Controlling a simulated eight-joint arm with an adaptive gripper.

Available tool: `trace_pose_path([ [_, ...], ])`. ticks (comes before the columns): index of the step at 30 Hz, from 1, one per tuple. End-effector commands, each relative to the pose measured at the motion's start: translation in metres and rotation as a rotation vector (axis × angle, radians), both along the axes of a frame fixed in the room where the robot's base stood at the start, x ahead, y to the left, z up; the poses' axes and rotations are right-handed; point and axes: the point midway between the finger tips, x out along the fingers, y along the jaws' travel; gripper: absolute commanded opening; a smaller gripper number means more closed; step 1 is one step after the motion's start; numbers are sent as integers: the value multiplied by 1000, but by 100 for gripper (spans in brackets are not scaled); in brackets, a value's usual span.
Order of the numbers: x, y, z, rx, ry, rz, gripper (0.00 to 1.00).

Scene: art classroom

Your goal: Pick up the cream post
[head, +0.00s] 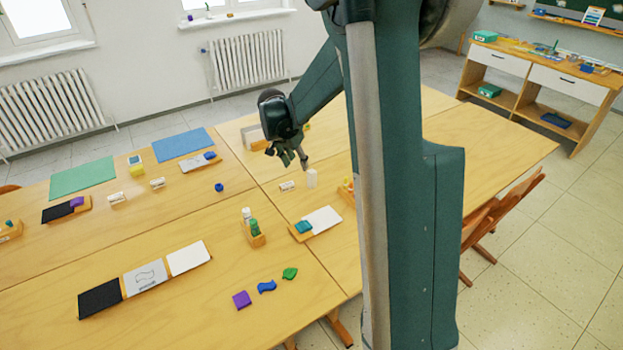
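A small cream post (311,178) stands upright on the wooden table, near the middle of the head view. My gripper (295,164) hangs above the table just left of and above the post in the picture. Its fingers look spread apart, with nothing visible between them, though they are small here. The gripper appears apart from the post.
A small white labelled block (287,186) lies just left of the post. A white card with a teal piece (304,227) lies in front, and a wooden holder with bottles (254,233) stands front left. An orange-tan item sits right of the post, partly hidden by my arm.

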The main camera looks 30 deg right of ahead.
Motion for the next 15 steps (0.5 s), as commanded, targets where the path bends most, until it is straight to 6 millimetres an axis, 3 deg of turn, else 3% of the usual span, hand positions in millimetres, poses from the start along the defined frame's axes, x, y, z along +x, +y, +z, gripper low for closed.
trace_pose_path([
  [15,38,-58,-66,-16,14,-219,37],
])
